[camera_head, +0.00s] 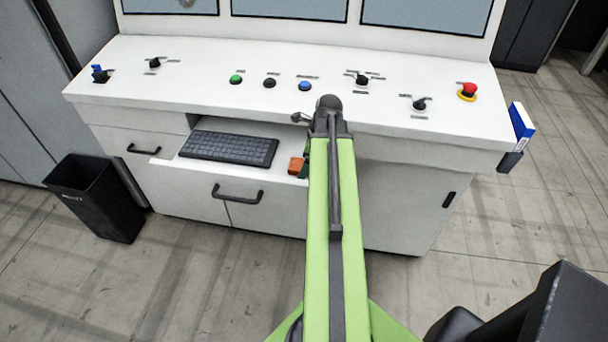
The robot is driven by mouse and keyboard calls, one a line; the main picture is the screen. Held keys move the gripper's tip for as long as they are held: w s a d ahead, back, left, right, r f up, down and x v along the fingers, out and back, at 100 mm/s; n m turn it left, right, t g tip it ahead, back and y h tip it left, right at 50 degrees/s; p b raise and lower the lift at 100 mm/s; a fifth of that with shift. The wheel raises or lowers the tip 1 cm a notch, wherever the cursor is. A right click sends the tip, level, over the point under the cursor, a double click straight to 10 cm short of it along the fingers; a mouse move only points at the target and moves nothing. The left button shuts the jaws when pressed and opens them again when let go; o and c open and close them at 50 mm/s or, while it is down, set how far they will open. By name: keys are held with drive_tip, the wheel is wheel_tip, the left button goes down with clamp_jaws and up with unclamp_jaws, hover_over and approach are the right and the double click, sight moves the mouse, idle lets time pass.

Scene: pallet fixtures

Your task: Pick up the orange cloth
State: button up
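A small orange thing (296,165), which looks like the folded orange cloth, lies at the right end of the pull-out keyboard tray (168,160), to the right of the black keyboard (229,148). Its right side meets a small dark part beside my green arm, and I cannot tell what that part is. My arm reaches forward over the tray to a dark joint above the console edge. My gripper's fingers cannot be made out behind the arm. I cannot tell whether they touch the orange thing.
The white console (200,85) carries several buttons and knobs, with a red emergency button (467,91) at right. A black bin (97,197) stands at left on the floor. A blue-and-white box (521,127) sits at the console's right side.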

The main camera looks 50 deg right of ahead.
drive_tip(key=shift+r, duration=0.15)
drive_tip(key=shift+c, duration=0.5)
drive_tip(key=c, duration=1.3)
drive_tip(key=shift+r+p, duration=0.45)
drive_tip(key=shift+p, duration=0.15)
drive_tip(key=shift+c, duration=0.2)
wheel_tip(320, 180, up, 4)
drive_tip(key=p, duration=0.3)
drive_tip(key=shift+f+p, duration=0.1)
drive_tip(key=shift+p, duration=0.3)
drive_tip(key=s+d+r+p, duration=0.6)
drive_tip(key=s, duration=0.3)
drive_tip(key=shift+s+d+r, duration=0.15)
drive_tip(key=shift+s+d, duration=0.1)
drive_tip(key=shift+s, duration=0.15)
